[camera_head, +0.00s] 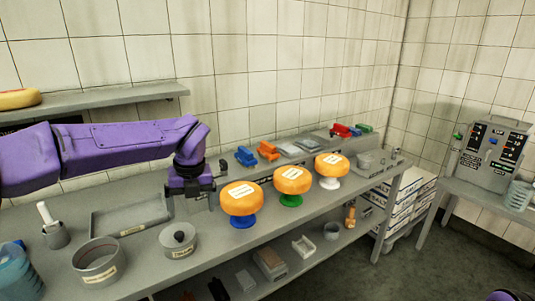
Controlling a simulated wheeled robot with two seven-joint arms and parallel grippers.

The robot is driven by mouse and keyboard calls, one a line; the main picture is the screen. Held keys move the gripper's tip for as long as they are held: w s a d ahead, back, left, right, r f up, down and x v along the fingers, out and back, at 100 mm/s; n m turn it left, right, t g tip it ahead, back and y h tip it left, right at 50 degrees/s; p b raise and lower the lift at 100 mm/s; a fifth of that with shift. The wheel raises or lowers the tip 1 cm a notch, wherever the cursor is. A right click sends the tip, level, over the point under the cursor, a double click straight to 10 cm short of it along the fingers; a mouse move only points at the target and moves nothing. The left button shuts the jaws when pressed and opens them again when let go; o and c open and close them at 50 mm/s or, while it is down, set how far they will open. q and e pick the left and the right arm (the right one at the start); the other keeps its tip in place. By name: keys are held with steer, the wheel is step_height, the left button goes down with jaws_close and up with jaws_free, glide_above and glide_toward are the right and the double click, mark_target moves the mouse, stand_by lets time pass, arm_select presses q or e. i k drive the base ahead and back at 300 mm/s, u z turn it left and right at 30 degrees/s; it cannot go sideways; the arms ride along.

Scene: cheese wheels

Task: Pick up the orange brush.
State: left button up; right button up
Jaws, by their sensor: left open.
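The orange brush (268,150) lies at the back of the grey counter, between a blue brush (245,156) and some flat grey items. My left gripper (203,198) points down over the counter, to the left of the orange brush and nearer the front. It is open, and nothing shows between its fingers. It is close to the left side of the nearest cheese wheel. My right gripper does not show; only a bit of purple, likely my right arm, shows at the bottom right.
Three orange cheese wheels stand on blue (243,222), green (291,200) and white (329,183) stands in front of the brushes. A grey tray (128,228), labelled pots (97,262) and a wall shelf (110,101) are at left. Red (340,130) and green (364,128) items lie farther right.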

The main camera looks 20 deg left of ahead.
mark_target(266, 152)
steer(key=i, duration=2)
